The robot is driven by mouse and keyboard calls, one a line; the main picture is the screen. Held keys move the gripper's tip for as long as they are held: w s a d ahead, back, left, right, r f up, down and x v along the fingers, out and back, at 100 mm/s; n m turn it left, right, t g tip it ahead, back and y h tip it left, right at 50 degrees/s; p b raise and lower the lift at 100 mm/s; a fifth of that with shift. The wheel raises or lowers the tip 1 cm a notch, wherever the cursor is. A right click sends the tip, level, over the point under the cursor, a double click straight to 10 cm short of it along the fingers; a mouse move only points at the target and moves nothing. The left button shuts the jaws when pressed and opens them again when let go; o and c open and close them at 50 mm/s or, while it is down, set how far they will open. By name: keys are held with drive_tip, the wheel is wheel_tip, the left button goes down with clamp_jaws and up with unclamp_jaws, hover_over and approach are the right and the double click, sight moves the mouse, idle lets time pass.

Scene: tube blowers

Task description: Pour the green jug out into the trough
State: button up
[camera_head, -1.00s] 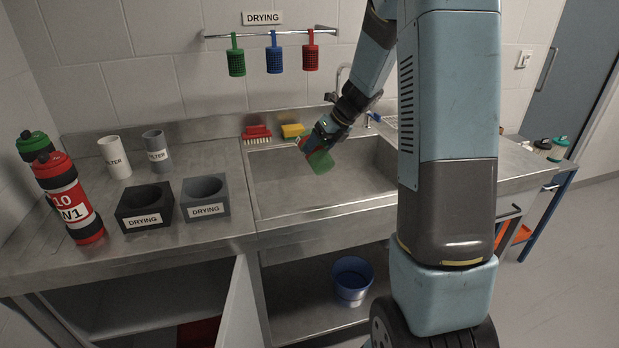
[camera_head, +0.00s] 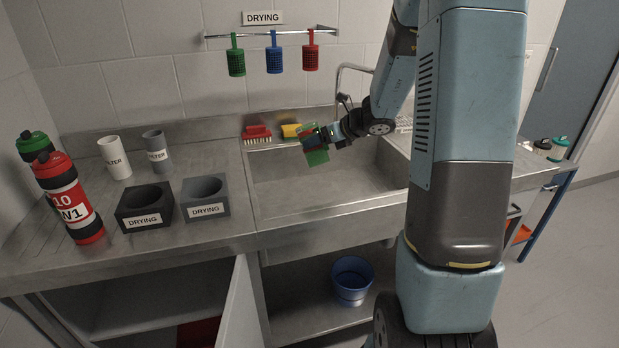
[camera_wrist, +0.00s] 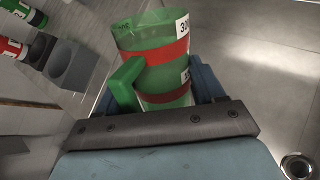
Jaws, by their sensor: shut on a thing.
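The green jug (camera_head: 317,157) has a red band and is held above the sink trough (camera_head: 285,193) near its back edge. In the wrist view the jug (camera_wrist: 185,97) fills the middle, with its green handle on the left and white labels on its right side. My gripper (camera_head: 322,136) is shut around the jug. In the head view the jug looks tilted, with its lower part partly seen below the gripper. I cannot tell whether anything is in it or flowing from it. The trough's metal floor shows no clear liquid.
A red brush (camera_head: 257,134) and a yellow sponge (camera_head: 291,130) lie at the trough's back edge. A tap (camera_head: 343,82) stands behind my wrist. A blue bucket (camera_head: 351,281) sits below.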

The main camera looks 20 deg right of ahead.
drive_tip(key=shift+r+t+y, duration=0.25)
drive_tip(key=shift+t+y, duration=0.15)
drive_tip(key=shift+t, duration=0.5)
drive_tip(key=shift+n, duration=0.3)
drive_tip(key=shift+r+t+y, duration=0.2)
drive_tip(key=shift+t+y, duration=0.3)
drive_tip(key=shift+t, duration=0.3)
drive_tip(key=r+n+t+y, duration=0.1)
drive_tip(key=t, duration=0.1)
drive_tip(key=shift+t+y, duration=0.3)
drive_tip(key=shift+t, duration=0.1)
drive_tip(key=shift+r, duration=0.1)
